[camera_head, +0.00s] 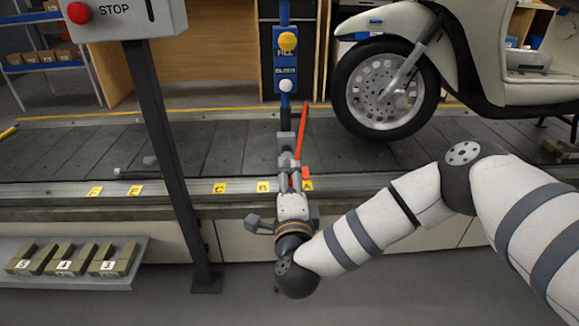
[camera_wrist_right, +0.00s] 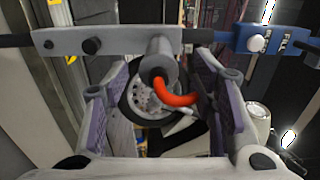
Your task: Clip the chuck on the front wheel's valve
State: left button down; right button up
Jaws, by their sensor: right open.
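The front wheel (camera_head: 372,62) of a cream scooter stands on the slat conveyor, right of centre in the head view. It also shows between my fingers in the right wrist view (camera_wrist_right: 139,103). I cannot make out its valve. The chuck, a grey cylinder (camera_wrist_right: 158,58) with a red hose (camera_wrist_right: 176,97), hangs at a grey bracket (camera_wrist_right: 115,41) in the wrist view. My right gripper (camera_head: 296,168) is open, below the blue fill post. Its two fingers stand either side of the chuck, apart from it. My left gripper is out of view.
The blue fill post (camera_head: 286,60) has yellow and white knobs. A dark post with a STOP box (camera_head: 120,18) stands left. Lettered yellow tags line the conveyor edge (camera_head: 150,198). A shelf (camera_head: 135,258) holds several labelled blocks at lower left.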

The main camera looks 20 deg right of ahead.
aim_at(287, 153)
jog(key=b+x, duration=0.2)
jog(key=x, duration=0.1)
jog(key=b+x, duration=0.2)
jog(key=x, duration=0.2)
jog(key=shift+f, duration=0.25)
jog(key=shift+w+d, duration=0.2)
jog(key=shift+w, duration=0.35)
jog(key=shift+w+r, duration=0.1)
jog(key=shift+r, duration=0.1)
jog(key=shift+d+r, duration=0.1)
jog(key=shift+r, duration=0.2)
jog(key=shift+w, duration=0.1)
grip_shut()
jog(key=shift+s+p, duration=0.3)
jog(key=shift+p, duration=0.1)
jog(key=shift+f+p+v, duration=0.2)
jog(key=shift+p+v, duration=1.5)
jog(key=shift+v, duration=1.15)
